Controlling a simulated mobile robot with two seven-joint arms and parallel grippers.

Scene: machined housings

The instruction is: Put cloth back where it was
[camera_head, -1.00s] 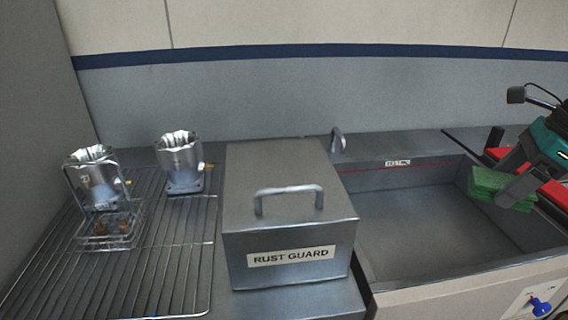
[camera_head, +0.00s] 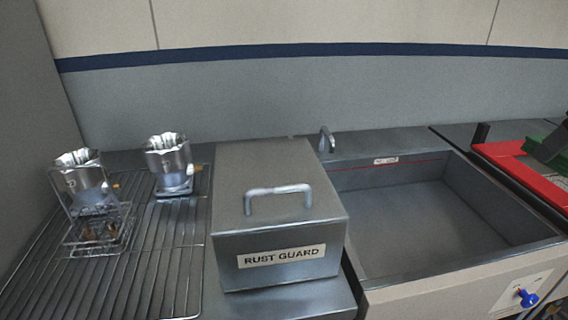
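The green cloth (camera_head: 557,143) is cut off by the right edge of the head view, over the red-edged tray (camera_head: 513,152). My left gripper is not in view either.
An empty sink (camera_head: 420,225) lies left of the tray. A lidded metal box marked RUST GUARD (camera_head: 280,225) stands at the middle. Two machined housings (camera_head: 82,178) (camera_head: 168,160) stand on the wire rack (camera_head: 150,255) at left. A blue knob (camera_head: 527,298) sticks out at the front.

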